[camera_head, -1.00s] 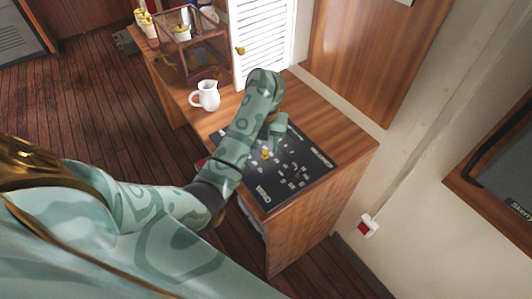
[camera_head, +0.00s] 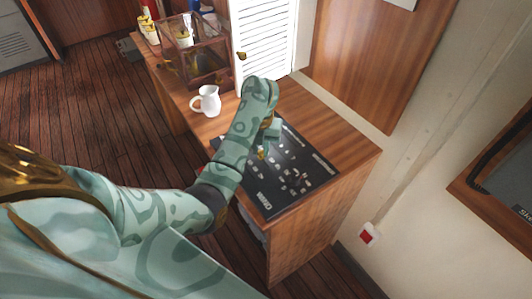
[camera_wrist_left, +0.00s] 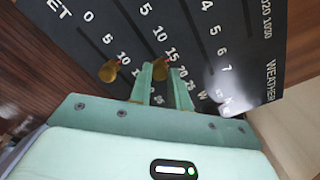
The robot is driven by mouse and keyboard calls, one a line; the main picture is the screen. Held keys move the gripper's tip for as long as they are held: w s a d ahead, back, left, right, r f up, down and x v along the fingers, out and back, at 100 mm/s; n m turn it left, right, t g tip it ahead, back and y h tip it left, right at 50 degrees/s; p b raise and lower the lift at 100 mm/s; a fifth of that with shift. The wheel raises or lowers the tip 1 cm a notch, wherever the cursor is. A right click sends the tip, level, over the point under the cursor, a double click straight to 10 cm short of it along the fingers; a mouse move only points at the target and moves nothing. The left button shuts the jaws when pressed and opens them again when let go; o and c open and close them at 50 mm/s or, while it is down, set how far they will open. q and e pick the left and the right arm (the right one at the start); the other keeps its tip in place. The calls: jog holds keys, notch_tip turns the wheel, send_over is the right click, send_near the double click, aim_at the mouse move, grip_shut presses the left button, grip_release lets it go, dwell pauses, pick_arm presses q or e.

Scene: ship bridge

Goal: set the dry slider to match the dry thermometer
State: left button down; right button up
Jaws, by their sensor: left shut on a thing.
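The dark board (camera_head: 285,196) with white markings lies on the wooden cabinet top. In the left wrist view the board (camera_wrist_left: 240,45) shows several numbered scales with slots. One brass slider knob (camera_wrist_left: 108,70) stands at the scale on the left, beside the lettering "ET". A second brass slider knob (camera_wrist_left: 160,68) stands at the neighbouring scale, near 10 to 15. My left gripper (camera_wrist_left: 166,78) is shut on this second knob; it also shows over the board in the head view (camera_head: 267,147). No "dry" label is readable. I cannot make out the dry thermometer. My right gripper is out of view.
A wood-framed glass case (camera_head: 193,50) and a white louvred panel (camera_head: 265,38) are farther back. The cabinet top (camera_head: 345,142) right of the board is clear.

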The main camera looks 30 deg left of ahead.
pick_arm(q)
jog(key=a, duration=0.2)
jog(key=w+a, duration=0.1)
jog(key=a, duration=0.1)
jog(key=w+a+b, duration=0.1)
jog(key=a, duration=0.1)
jog(key=shift+w, duration=0.25)
jog(key=shift+d, duration=0.1)
jog(key=c, duration=1.3)
grip_release()
jog(key=shift+r, duration=0.1)
